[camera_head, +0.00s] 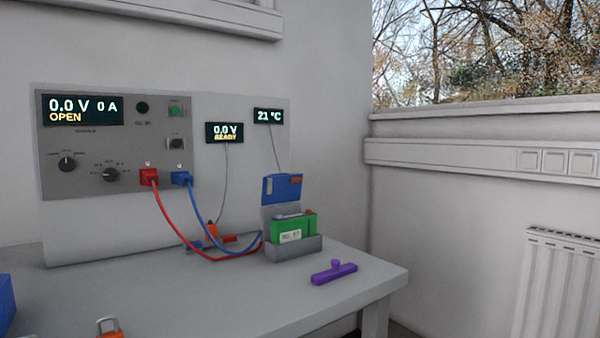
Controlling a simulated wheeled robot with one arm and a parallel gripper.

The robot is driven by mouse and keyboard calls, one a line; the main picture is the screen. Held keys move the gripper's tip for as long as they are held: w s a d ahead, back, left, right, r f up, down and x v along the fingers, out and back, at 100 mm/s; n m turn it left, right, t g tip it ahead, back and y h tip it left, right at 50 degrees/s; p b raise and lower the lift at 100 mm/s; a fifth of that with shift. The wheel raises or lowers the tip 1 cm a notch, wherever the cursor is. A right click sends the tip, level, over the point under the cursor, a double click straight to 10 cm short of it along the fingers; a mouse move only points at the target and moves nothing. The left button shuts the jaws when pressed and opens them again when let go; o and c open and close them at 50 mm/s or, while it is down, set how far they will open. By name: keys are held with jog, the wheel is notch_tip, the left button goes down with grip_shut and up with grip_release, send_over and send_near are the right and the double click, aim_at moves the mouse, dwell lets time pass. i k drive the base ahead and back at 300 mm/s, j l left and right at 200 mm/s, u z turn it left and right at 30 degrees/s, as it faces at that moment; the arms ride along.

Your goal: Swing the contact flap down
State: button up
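The contact flap (282,188) is blue with an orange patch. It stands raised, roughly upright, at the back of a grey cradle (294,250) on the table. A green battery pack (290,230) with a white label sits in the cradle, below and in front of the flap. A red cable and a blue cable run from the cycler panel to the left side of the cradle. My gripper is not in view.
The cycler panel (60,170) stands at the back left; its display (82,109) reads 0.0 V, 0 A, OPEN. A purple handled object (334,273) lies right of the cradle on the table (230,300). A padlock-like item (109,328) is at the front. The table's front middle is clear.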

aim_at(278, 189)
jog(key=i+l+u, duration=0.1)
jog(key=i+l, duration=1.65)
jog(key=l, duration=0.15)
